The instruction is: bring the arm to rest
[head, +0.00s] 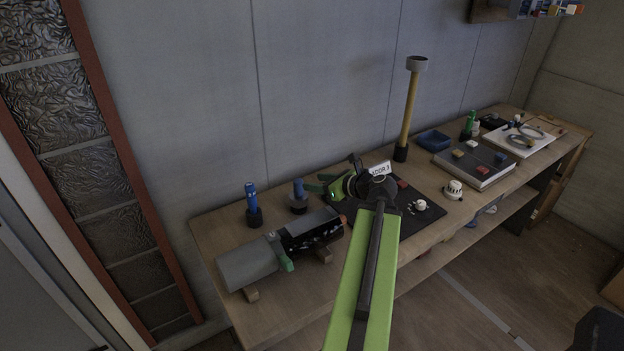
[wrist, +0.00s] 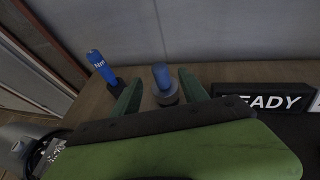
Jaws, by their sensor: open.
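My gripper (head: 318,187) is at the end of my green arm, above the left part of the wooden workbench (head: 212,230). In the wrist view my gripper (wrist: 158,92) shows two green fingers spread apart with nothing held between them. A blue-topped cylinder on a grey base (head: 299,195) stands upright on the bench beyond the fingertips; in the wrist view it (wrist: 162,82) appears in the gap between them, and I cannot tell how far off it is.
A blue cylinder in a dark holder (head: 252,200) stands near the wall. A grey cylindrical assembly (head: 250,264) lies on blocks in front.

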